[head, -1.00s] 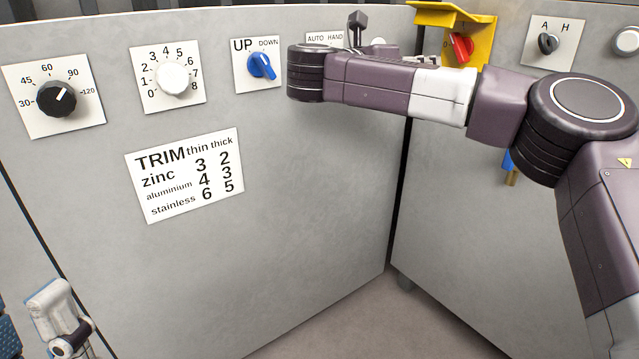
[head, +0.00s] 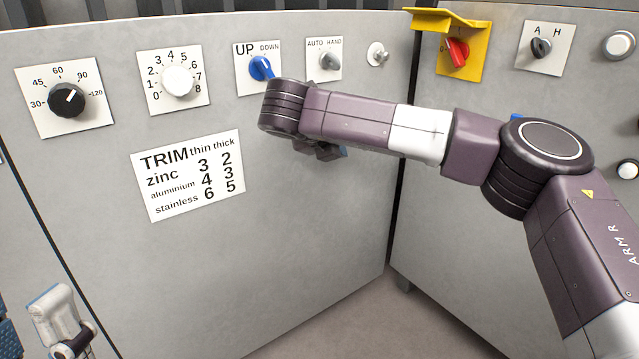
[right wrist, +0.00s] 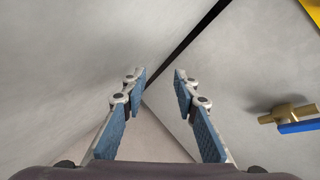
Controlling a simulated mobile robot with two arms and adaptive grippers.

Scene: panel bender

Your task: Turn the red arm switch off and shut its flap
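The red arm switch (head: 457,52) sits on a yellow plate (head: 474,68) on the right panel; its knob is tilted, with a 0 mark at its left. Its yellow flap (head: 440,18) stands raised above it, open. A yellow corner also shows in the right wrist view (right wrist: 313,9). My right gripper (head: 328,152) is left of and below the switch, mostly hidden behind its own wrist. In the right wrist view (right wrist: 160,82) its fingers are apart with nothing between them. My left gripper (head: 32,318) is partly in view at the lower left, its fingers apart.
The left panel carries a black dial (head: 67,100), a white dial (head: 177,81), a blue UP/DOWN switch (head: 261,67) and an AUTO/HAND switch (head: 330,61). An A/H switch (head: 541,47) is right of the yellow plate. A brass valve with blue handle (right wrist: 290,117) juts from the right panel.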

